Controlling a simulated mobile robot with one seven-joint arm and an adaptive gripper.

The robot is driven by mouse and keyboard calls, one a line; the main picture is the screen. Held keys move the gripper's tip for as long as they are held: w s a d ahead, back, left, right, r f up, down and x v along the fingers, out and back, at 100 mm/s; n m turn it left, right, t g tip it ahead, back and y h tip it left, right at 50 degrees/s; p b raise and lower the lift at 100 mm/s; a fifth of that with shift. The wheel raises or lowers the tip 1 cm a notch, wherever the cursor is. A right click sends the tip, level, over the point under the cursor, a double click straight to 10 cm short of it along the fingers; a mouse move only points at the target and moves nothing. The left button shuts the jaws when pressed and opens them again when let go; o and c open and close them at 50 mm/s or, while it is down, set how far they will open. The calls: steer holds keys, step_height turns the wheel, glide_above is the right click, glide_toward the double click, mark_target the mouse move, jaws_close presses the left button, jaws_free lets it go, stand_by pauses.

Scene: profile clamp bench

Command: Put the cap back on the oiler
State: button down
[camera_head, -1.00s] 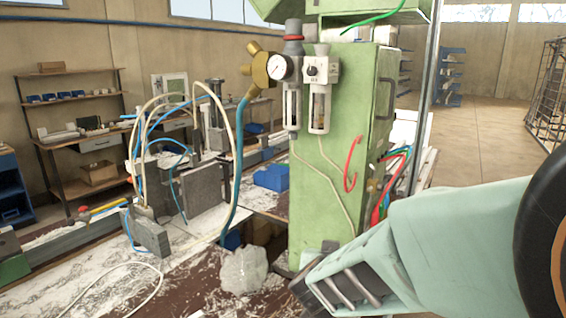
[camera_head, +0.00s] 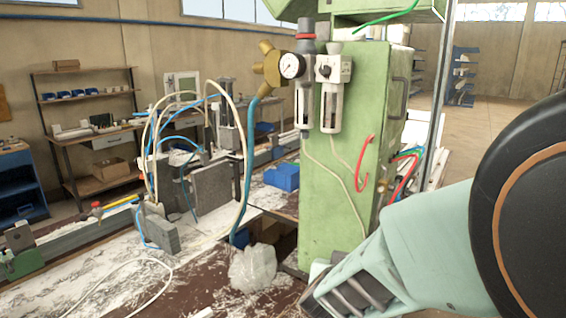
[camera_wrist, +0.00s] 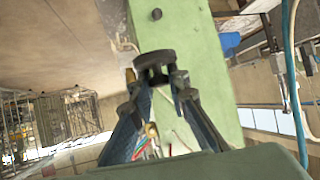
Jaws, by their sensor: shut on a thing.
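The oiler (camera_head: 331,105), with a pale head and clear bowl, hangs upright on the green machine column beside the gauge unit. The top of its head is pale and I see no dark cap there. My gripper (camera_wrist: 157,88) is shut on a dark round cap (camera_wrist: 154,60) in the wrist view, held at the fingertips. I cannot pick out the oiler in the wrist view.
The green column (camera_head: 345,190) stands close to my gripper. A pressure gauge (camera_head: 292,66) and brass fitting (camera_head: 266,68) sit left of the oiler. A red hose (camera_head: 363,165) loops below it. A crumpled clear bag (camera_head: 252,268) lies on the dirty bench.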

steer(key=d, duration=0.7)
steer(key=shift+w+d, duration=0.15)
